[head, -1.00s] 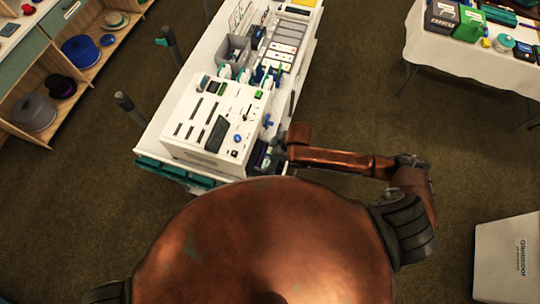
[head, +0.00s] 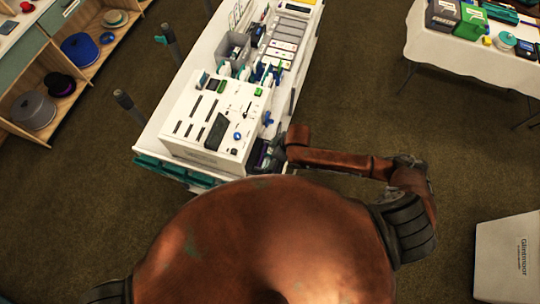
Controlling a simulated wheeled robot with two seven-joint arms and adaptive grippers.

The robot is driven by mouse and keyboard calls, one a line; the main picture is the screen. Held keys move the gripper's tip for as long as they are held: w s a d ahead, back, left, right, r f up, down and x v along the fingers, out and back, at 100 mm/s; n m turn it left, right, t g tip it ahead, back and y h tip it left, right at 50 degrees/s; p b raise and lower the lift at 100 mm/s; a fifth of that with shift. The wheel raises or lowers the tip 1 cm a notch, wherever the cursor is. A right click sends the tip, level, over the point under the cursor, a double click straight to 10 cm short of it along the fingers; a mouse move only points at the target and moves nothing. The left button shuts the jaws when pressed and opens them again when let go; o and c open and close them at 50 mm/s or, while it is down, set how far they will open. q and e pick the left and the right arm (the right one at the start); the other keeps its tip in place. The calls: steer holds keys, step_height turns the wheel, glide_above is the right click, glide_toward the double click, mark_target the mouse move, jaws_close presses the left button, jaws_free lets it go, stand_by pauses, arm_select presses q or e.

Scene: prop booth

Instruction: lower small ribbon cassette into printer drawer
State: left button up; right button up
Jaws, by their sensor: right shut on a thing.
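My right arm reaches left to the right side of a white box-shaped unit (head: 196,146) with dark slots and a dark panel on top. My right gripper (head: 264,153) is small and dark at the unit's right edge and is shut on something. The held thing is too small and shadowed to make out clearly; its place fits the small ribbon cassette. I cannot make out the printer drawer or tell whether the held thing touches it. My left gripper is not in view.
The unit stands on a long white bench (head: 150,135) with teal drawers (head: 175,172) at its near end. Grey bins (head: 236,46) and small items crowd the far part. A shelf (head: 88,70) stands left, a cloth-covered table (head: 425,55) at upper right, a white box (head: 500,262) lower right. Carpet between is clear.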

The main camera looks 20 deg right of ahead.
steer(key=o, duration=1)
steer(key=v, duration=1.2)
